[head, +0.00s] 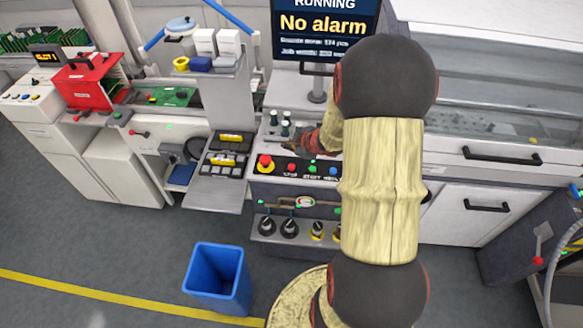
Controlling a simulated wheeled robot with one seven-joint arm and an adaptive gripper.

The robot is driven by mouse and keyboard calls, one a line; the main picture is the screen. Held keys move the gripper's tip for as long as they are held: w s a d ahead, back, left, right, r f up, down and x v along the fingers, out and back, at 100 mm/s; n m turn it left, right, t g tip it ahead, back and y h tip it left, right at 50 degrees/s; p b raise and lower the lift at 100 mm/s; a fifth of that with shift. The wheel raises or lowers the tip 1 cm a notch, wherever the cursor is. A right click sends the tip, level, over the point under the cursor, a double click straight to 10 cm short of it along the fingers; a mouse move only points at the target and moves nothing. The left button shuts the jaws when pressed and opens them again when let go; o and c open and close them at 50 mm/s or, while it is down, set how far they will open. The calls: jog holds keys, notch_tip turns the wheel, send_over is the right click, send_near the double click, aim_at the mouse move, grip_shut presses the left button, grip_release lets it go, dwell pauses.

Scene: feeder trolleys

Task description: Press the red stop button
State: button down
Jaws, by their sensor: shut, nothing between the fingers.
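The red stop button (291,168) is a small red button on the dark sloped control panel, above a white label that reads STOP. A larger red mushroom button (265,162) on a yellow base is to its left. A green button (312,168) and a blue button (333,171) are to its right. My gripper (286,147) is shut and empty. It points left, just behind and above the stop button in the picture; a gap shows between them, and its height over the panel is hard to tell. My arm hides the panel's right end.
A monitor (326,28) reading "No alarm" stands behind the panel. Several small dark-capped bottles (285,129) stand close behind the gripper. A grey shelf with trays (214,187) is left of the panel. A blue bin (217,278) stands on the floor in front.

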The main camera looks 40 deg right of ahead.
jog(key=b, duration=0.7)
send_over(290, 168)
notch_tip(290, 168, down, 7)
jog(key=shift+r, duration=0.1)
jog(key=shift+f+b, duration=0.3)
jog(key=shift+f, duration=0.4)
dwell(0.4)
jog(key=shift+f, duration=0.4)
jog(key=shift+f+b, duration=0.45)
dwell(0.6)
dwell(0.3)
jog(key=shift+r+p, duration=0.9)
jog(key=shift+p, duration=0.1)
